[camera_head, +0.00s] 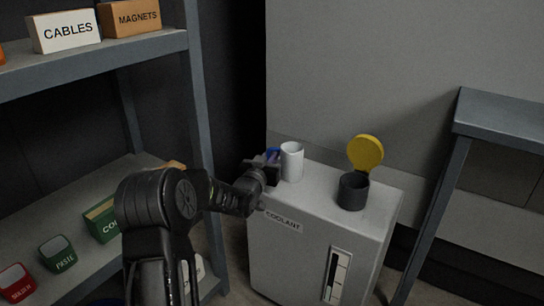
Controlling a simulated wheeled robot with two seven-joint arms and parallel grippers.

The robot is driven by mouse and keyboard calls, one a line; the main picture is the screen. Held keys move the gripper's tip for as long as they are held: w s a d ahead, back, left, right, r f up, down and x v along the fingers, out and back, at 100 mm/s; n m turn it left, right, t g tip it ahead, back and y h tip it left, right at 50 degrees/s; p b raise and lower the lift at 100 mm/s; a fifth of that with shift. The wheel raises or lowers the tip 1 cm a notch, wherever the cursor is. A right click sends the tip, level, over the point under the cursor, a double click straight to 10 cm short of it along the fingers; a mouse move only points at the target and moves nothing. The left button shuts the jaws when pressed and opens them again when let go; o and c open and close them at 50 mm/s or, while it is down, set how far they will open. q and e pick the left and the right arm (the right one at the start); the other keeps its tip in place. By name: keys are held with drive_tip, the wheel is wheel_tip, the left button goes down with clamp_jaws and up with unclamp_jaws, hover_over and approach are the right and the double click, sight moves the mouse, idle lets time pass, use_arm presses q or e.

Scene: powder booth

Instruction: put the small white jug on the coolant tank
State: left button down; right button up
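The small white jug (291,162) is upright at the back left of the coolant tank (284,254)'s top, and its base appears to be on the surface. My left gripper (272,170) is at the jug's left side, over the tank's left edge. Its fingers are dark and small here and partly hidden, so I cannot tell whether they are closed on the jug or only beside it. My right gripper is out of view.
A dark filler neck (353,191) with an open yellow cap (365,152) stands on the tank's right part. A blue item (272,153) shows behind my gripper. A shelf rack (100,66) with labelled boxes stands left, and a grey bench (503,116) right.

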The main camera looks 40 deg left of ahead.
use_arm(q)
drive_tip(key=shift+f, duration=0.15)
drive_tip(key=c, duration=1.5)
unclamp_jaws()
drive_tip(key=shift+r, duration=0.3)
drive_tip(key=p+v, duration=0.2)
drive_tip(key=v, duration=1)
drive_tip(key=shift+p, duration=0.3)
drive_tip(key=shift+f, duration=0.15)
